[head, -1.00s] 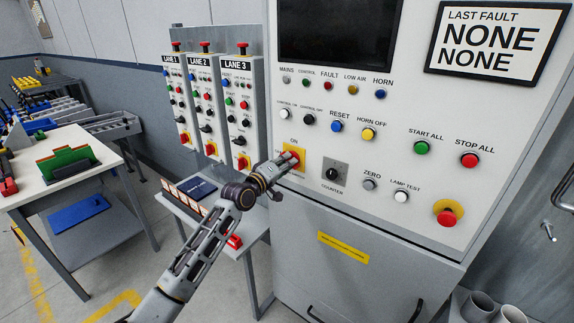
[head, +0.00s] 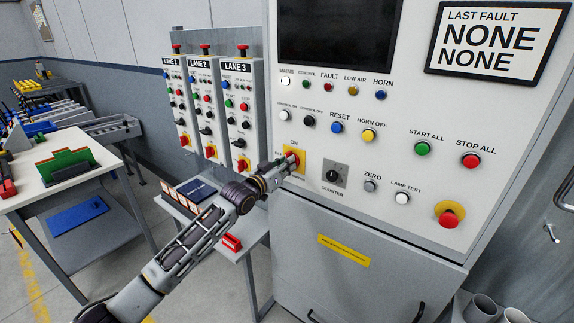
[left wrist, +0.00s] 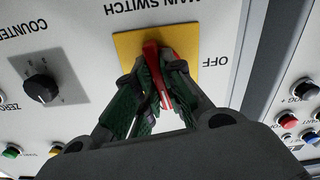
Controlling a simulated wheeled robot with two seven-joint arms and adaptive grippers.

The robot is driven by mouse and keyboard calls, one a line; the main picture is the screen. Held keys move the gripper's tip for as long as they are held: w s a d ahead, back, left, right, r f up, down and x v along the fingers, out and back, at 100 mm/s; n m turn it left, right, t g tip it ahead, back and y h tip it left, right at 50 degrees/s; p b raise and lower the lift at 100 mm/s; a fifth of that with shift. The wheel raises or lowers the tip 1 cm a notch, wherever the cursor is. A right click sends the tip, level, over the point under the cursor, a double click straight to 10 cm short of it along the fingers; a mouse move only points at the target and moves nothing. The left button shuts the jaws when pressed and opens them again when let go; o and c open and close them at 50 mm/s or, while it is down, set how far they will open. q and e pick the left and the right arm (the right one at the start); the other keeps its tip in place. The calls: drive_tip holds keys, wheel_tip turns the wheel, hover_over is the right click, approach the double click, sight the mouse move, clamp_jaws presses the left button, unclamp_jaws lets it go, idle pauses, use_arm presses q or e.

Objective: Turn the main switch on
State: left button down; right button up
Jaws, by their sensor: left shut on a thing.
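The main switch is a red handle (head: 294,160) on a yellow plate (head: 302,165) at the lower left of the big cabinet's panel. My left gripper (head: 285,166) is at it, its fingers shut on the handle. In the left wrist view, upside down, the red handle (left wrist: 159,76) stands near upright between the fingers (left wrist: 156,88), slightly tilted, in front of the yellow plate (left wrist: 187,42). The OFF mark is at the plate's side; ON is above the plate in the head view. The MAINS lamp (head: 286,81) is bright white. My right gripper is not in view.
A counter knob (head: 333,175) sits close right of the switch. The red emergency button (head: 449,216) is farther right. Lane boxes (head: 238,120) stand left of the cabinet, above a small table (head: 190,212) with a tablet. A workbench (head: 100,165) is at far left.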

use_arm(q)
drive_tip(key=shift+f+m, duration=0.15)
drive_tip(key=shift+m, duration=0.85)
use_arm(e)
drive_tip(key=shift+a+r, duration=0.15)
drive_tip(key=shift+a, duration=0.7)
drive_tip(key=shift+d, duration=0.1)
use_arm(q)
drive_tip(key=c, duration=1.5)
unclamp_jaws()
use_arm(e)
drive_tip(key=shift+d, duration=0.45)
use_arm(q)
drive_tip(key=shift+s+a, duration=0.15)
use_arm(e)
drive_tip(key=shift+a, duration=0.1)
use_arm(q)
drive_tip(key=shift+v, duration=5.8)
